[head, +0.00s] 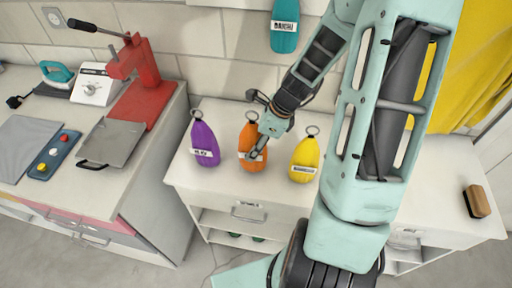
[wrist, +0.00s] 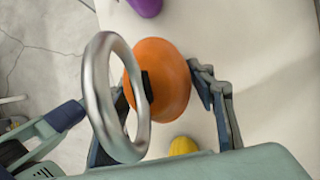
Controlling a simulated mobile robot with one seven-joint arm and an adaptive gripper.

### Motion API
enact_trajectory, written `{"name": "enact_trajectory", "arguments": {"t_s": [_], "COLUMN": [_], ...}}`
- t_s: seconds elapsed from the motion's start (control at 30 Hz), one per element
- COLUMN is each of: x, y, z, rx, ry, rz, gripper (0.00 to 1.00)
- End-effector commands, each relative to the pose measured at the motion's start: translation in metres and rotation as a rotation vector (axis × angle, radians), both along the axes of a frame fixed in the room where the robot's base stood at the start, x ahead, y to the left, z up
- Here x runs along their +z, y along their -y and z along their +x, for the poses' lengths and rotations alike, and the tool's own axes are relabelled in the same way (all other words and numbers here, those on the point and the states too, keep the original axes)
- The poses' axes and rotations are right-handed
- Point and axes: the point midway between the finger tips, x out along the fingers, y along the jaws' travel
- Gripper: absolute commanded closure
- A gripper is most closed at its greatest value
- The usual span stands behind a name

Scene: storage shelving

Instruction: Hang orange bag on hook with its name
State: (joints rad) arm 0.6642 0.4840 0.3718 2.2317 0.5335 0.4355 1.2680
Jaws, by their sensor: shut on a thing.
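The orange bag (head: 247,136) stands on the white cabinet top, between a purple bag and a yellow bag. It has a metal ring at its top and a white label, partly hidden by my gripper, so I cannot read the name. My gripper (head: 259,150) reaches it from the upper right and is shut on it. In the wrist view the orange bag (wrist: 172,75) lies between the fingers, with its large silver ring (wrist: 104,100) close to the camera. No bare hook is clearly visible; a teal bag (head: 285,30) with a name label hangs on the wall at the top.
The purple bag (head: 205,143) is close on the left and the yellow bag (head: 304,159) close on the right, both with rings. A brush (head: 477,201) lies at the cabinet's right end. A red press (head: 148,85) stands on the left counter. Yellow cloth (head: 471,70) hangs at right.

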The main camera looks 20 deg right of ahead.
Motion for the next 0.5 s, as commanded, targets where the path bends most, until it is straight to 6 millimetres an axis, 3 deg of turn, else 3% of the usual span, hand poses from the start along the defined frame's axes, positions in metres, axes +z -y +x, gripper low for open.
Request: {"name": "enact_trajectory", "arguments": {"t_s": [0.13, 0.5], "x": [-0.0166, -0.0176], "y": [-0.0067, -0.0085], "z": [-0.0032, -0.0035], "rx": [-0.003, -0.004], "ry": [0.000, 0.000], "rz": [0.000, 0.000], "gripper": [1.00, 1.00]}}
